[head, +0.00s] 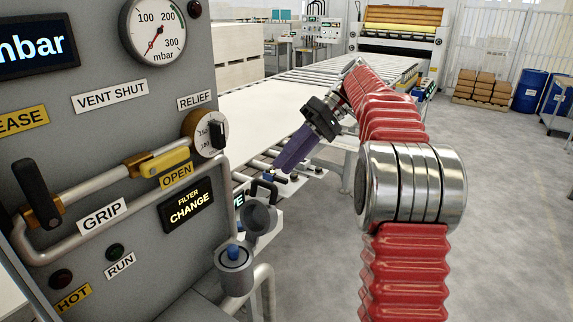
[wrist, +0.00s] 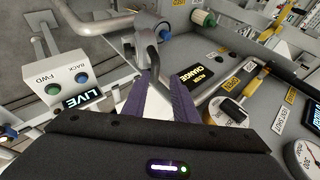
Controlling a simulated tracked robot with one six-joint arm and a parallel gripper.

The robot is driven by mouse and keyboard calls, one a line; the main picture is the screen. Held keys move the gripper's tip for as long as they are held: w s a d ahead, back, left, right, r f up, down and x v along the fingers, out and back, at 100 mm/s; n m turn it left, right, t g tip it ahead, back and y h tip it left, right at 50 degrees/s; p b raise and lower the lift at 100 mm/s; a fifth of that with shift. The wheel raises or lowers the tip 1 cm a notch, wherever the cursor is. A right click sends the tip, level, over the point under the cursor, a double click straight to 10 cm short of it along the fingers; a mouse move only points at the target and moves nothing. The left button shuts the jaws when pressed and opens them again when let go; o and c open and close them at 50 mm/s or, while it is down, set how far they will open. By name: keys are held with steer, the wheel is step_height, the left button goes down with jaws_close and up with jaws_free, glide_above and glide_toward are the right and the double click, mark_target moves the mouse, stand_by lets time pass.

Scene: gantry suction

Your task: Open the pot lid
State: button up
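The grey pot (head: 235,278) is a short cylinder beside the control panel, with a blue piece showing at its top. Its round grey lid (head: 259,217) stands raised on edge behind the pot, with a curved black handle (head: 266,187) at its top. The handle also shows in the wrist view (wrist: 153,55), in front of my fingertips. My gripper (head: 279,168) has purple fingers pointing down and left, just above and right of the handle.
The grey panel (head: 105,180) with gauges, levers and a curved pipe fills the left. A roller conveyor (head: 265,105) with a large white sheet runs behind my gripper. Floor (head: 500,180) at the right is clear. A LIVE button box (wrist: 72,90) shows in the wrist view.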

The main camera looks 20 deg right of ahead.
steer(key=shift+s+a+r, duration=0.1)
steer(key=shift+s+a, duration=0.2)
steer(key=shift+a, duration=0.2)
steer(key=shift+c, duration=1.4)
steer(key=s+a+m+h, duration=0.1)
steer(key=s+a, duration=0.1)
steer(key=s+a+m+h, duration=0.1)
steer(key=s+a, duration=0.1)
steer(key=shift+a+f+t, duration=0.2)
steer(key=shift+a+t, duration=0.2)
jaws_close()
steer(key=s+a+f+m+t+h, duration=0.1)
steer(key=s+a+f+t+h, duration=0.1)
steer(key=s+f, duration=0.4)
steer(key=s+a+f+m+t+h, duration=0.1)
steer(key=s+a+f+t+h, duration=0.2)
steer(key=s, duration=1.2)
step_height(320, 180, down, 4)
steer(key=shift+s+a+f+m+h, duration=0.15)
steer(key=shift+s+m+h, duration=0.2)
steer(key=shift+h, duration=0.85)
steer(key=shift+w, duration=0.1)
